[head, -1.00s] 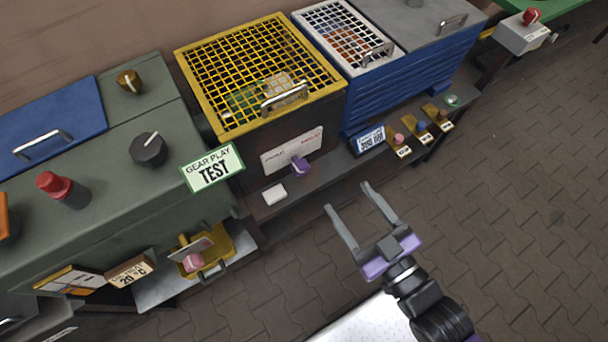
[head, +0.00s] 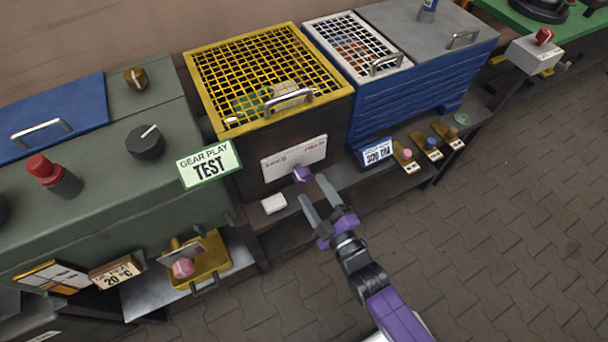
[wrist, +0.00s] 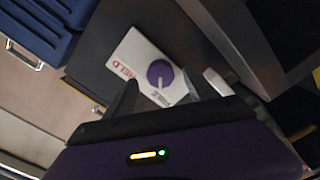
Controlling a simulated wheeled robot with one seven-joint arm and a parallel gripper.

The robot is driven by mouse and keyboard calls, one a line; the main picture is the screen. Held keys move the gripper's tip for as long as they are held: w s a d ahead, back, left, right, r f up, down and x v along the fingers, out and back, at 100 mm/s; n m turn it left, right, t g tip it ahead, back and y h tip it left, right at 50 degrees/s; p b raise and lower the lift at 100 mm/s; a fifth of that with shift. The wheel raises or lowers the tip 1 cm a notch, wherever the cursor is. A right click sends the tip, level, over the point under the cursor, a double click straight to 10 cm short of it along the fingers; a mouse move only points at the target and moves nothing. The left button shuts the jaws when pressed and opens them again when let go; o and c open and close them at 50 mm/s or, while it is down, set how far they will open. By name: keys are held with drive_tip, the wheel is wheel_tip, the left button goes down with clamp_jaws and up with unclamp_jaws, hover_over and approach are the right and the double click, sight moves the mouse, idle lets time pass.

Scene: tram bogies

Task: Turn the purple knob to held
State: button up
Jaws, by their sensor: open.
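The purple knob (head: 302,174) sits on a white label plate (head: 282,162) on the front of the dark box with the yellow mesh lid. In the wrist view the knob (wrist: 160,73) is round, and its pale pointer line points toward the dark word on the plate, not the red "HELD". My gripper (head: 311,187) is open and empty, with its fingertips close in front of the knob. In the wrist view my gripper (wrist: 164,92) has one finger on each side of the knob, spread wider than it. I cannot tell whether they touch it.
A white block (head: 274,204) lies on the shelf just left of the fingers. The green "Gear play test" sign (head: 208,165) stands further left. The blue-framed display (head: 377,152) and several small knobs are to the right. The paved floor at right is clear.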

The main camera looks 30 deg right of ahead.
sight(307, 181)
drive_tip(key=w, duration=0.6)
drive_tip(key=c, duration=1.4)
